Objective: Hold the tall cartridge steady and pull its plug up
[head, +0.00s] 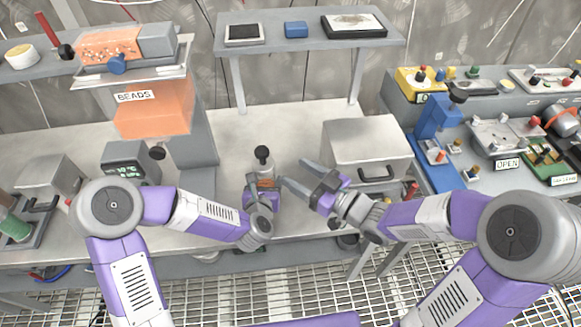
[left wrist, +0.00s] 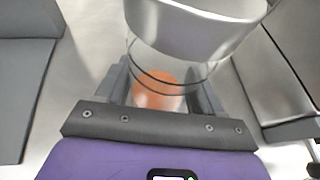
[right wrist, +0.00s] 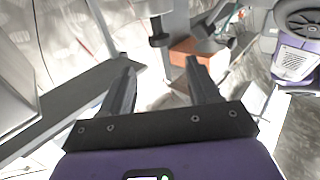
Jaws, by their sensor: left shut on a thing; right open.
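The tall cartridge (head: 266,184) stands upright on the bench in the head view, its plug with a round black knob (head: 262,153) on top. In the left wrist view the cartridge is a clear tube with orange contents (left wrist: 155,92) below a wide metallic top (left wrist: 195,28). My left gripper (head: 264,182) is shut around the tube below the plug. My right gripper (head: 292,171) is open and empty, just right of the cartridge and apart from the knob, its fingers pointing towards it. Its two spread fingers (right wrist: 162,75) also show in the right wrist view.
The orange BEADS hopper (head: 155,112) on its grey column stands to the left. A grey metal box with a black handle (head: 365,145) is close behind and right of my right gripper. A raised shelf (head: 290,40) spans the back. Bare bench lies behind the cartridge.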

